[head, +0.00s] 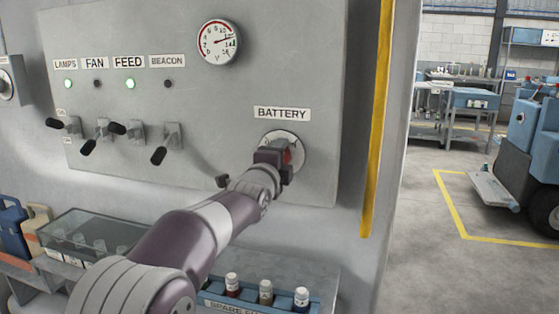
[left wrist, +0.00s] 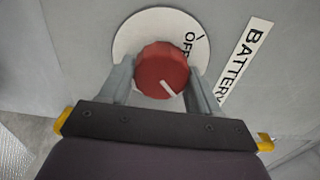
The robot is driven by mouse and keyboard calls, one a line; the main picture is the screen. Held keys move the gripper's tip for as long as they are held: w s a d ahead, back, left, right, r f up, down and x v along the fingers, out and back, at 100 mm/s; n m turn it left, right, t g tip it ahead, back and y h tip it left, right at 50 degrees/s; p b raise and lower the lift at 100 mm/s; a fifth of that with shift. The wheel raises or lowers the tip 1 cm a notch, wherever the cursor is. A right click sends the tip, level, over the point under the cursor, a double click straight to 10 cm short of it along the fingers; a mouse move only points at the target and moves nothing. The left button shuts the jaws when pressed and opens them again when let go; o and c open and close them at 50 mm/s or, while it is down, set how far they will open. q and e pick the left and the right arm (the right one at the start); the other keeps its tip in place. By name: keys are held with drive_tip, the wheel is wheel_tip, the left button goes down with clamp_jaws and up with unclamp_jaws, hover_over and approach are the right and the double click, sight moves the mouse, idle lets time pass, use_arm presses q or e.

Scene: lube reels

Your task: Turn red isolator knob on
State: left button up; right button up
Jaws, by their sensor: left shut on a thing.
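The red isolator knob (left wrist: 160,68) sits on a round white dial plate (left wrist: 190,22) on the grey panel, beside the BATTERY label (left wrist: 244,60). In the left wrist view its white pointer line is at the lower right of its face, and OFF shows on the plate to its right. My left gripper (left wrist: 160,84) is shut on the knob, one finger on each side. In the head view the left gripper (head: 284,162) covers most of the knob (head: 289,157) under the BATTERY label (head: 282,113). My right gripper is not in view.
Several black toggle levers (head: 116,128) stick out of the panel on the left, below indicator lamps; LAMPS and FEED glow green. A gauge (head: 219,42) is above. A tray of spare bottles (head: 265,291) and a clear-lidded box (head: 90,235) stand below.

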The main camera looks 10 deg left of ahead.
use_arm(q)
drive_tip(key=o, duration=1)
drive_tip(key=shift+c, duration=0.2)
drive_tip(key=s+b, duration=0.2)
drive_tip(key=s, duration=1)
drive_tip(key=shift+s+a, duration=0.2)
drive_tip(key=shift+s, duration=0.15)
drive_tip(key=shift+f, duration=0.1)
